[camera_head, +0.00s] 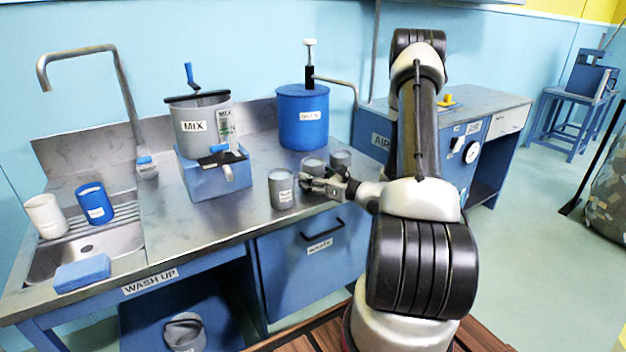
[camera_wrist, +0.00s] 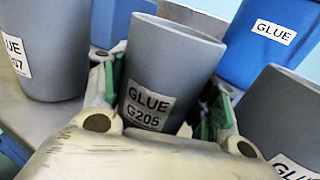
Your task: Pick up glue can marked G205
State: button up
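The grey glue can marked G205 (camera_wrist: 165,75) fills the middle of the wrist view, its label facing me. My gripper (camera_wrist: 165,105) has one finger on each side of it. I cannot tell whether both pads press on the can or a small gap is left. In the head view my gripper (camera_head: 318,182) is low over the counter among the grey cans, and the can just behind it (camera_head: 313,162) is partly hidden by it. Whether the can rests on the counter is hidden.
A grey can with a label ending in 07 (camera_wrist: 45,55) stands close on the left, another grey can (camera_wrist: 280,115) close on the right. The blue glue pump container (camera_head: 303,118) stands behind. The MIX pot (camera_head: 193,138) on its blue base is further left.

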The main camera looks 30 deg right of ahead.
jog(key=shift+r, duration=0.15)
jog(key=shift+c, duration=0.2)
notch_tip(320, 180, up, 10)
dwell(1.1)
jog(key=shift+s, duration=0.1)
